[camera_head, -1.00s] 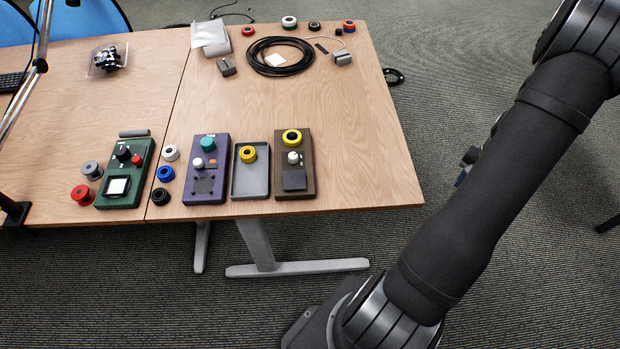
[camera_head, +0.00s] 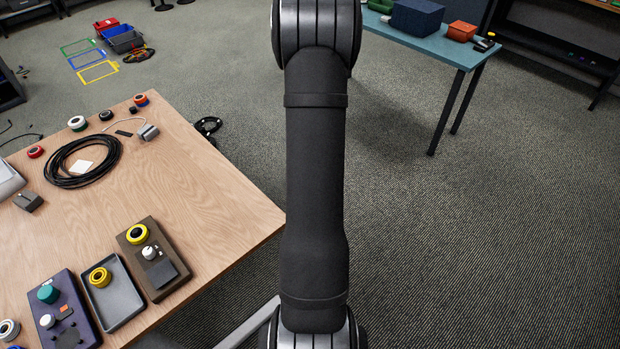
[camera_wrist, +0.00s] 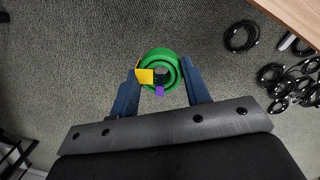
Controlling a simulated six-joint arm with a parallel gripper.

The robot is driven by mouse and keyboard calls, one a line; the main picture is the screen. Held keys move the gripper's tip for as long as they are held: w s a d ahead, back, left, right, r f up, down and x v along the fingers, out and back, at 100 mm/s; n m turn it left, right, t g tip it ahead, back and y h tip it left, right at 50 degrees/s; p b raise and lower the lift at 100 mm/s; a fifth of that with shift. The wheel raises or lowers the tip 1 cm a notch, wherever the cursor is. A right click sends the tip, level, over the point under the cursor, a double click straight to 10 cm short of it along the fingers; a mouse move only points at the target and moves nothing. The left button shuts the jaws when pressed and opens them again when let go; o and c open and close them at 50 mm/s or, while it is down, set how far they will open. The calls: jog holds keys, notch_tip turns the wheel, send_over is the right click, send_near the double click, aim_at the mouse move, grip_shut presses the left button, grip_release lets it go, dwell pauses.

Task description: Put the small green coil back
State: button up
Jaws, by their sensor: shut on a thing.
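The small green coil (camera_wrist: 160,61) shows in the wrist view, with a yellow tag and a small purple tag on it. My gripper (camera_wrist: 162,78) is shut on it, with one blue finger on each side of the coil. Carpet lies beneath the held coil. In the head view my arm stands upright across the middle, and my gripper and the coil are out of sight there.
The wooden table (camera_head: 215,200) at the left holds control boxes, a grey tray (camera_head: 117,302) and a black cable coil (camera_head: 82,160). A blue-green table (camera_head: 425,42) stands at the back right. Colored bins (camera_head: 122,38) and floor outlines lie at the back left. Several black cables (camera_wrist: 290,80) lie at the wrist view's right.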

jog(key=w+a+r, duration=0.1)
jog(key=a+r, duration=0.6)
jog(key=a, duration=0.4)
jog(key=s+a+f+n, duration=0.2)
jog(key=s+a+n, duration=0.15)
jog(key=a, duration=0.55)
jog(key=s+a+f+n, duration=0.2)
jog(key=s+a, duration=0.3)
jog(key=a, duration=0.5)
jog(key=s+a+f+n, duration=0.2)
jog(key=s+a, duration=0.4)
jog(key=s, duration=0.5)
jog(key=s+a+f+n+h, duration=0.1)
jog(key=s+a+n, duration=0.3)
jog(key=s, duration=0.7)
jog(key=s+a+f+n, duration=0.3)
jog(key=s+a, duration=0.5)
jog(key=s, duration=0.3)
jog(key=shift+s+a+f+n+t, duration=0.1)
jog(key=shift+a+f+n+t, duration=0.15)
jog(key=shift+f+t, duration=0.2)
jog(key=shift+f, duration=1.95)
jog(key=shift+f, duration=0.2)
jog(key=shift+f, duration=0.6)
